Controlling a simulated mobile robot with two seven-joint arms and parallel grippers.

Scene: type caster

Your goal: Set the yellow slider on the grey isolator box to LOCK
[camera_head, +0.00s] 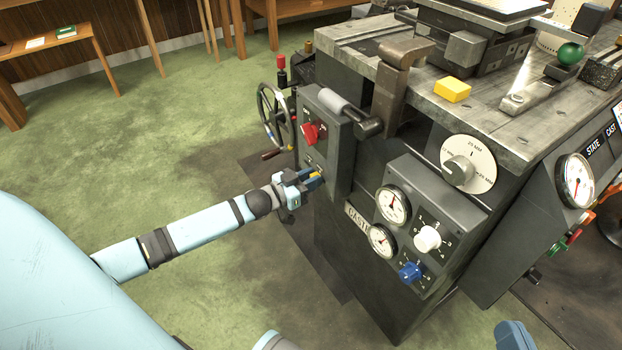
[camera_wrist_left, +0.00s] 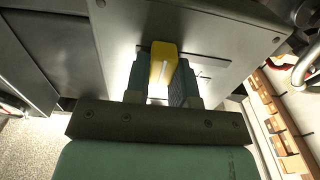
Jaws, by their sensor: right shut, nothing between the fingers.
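The grey isolator box (camera_head: 325,140) is on the left front side of the machine, with a red knob (camera_head: 310,134) on its face. The yellow slider (camera_head: 315,175) is low on this face, partly hidden by my left gripper (camera_head: 311,181). In the left wrist view, the yellow slider (camera_wrist_left: 163,62) stands between the two fingers of my left gripper (camera_wrist_left: 162,85), which close on it from both sides. I cannot read the slider's markings. A blue part of my right gripper (camera_head: 514,336) shows at the bottom edge, away from the box and with nothing held.
A grey-handled lever (camera_head: 345,112) juts out above the box. A handwheel (camera_head: 274,115) is behind it. A panel with gauges, a white knob (camera_head: 427,239) and a blue knob (camera_head: 411,271) is to the right. The green floor left of the machine is clear.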

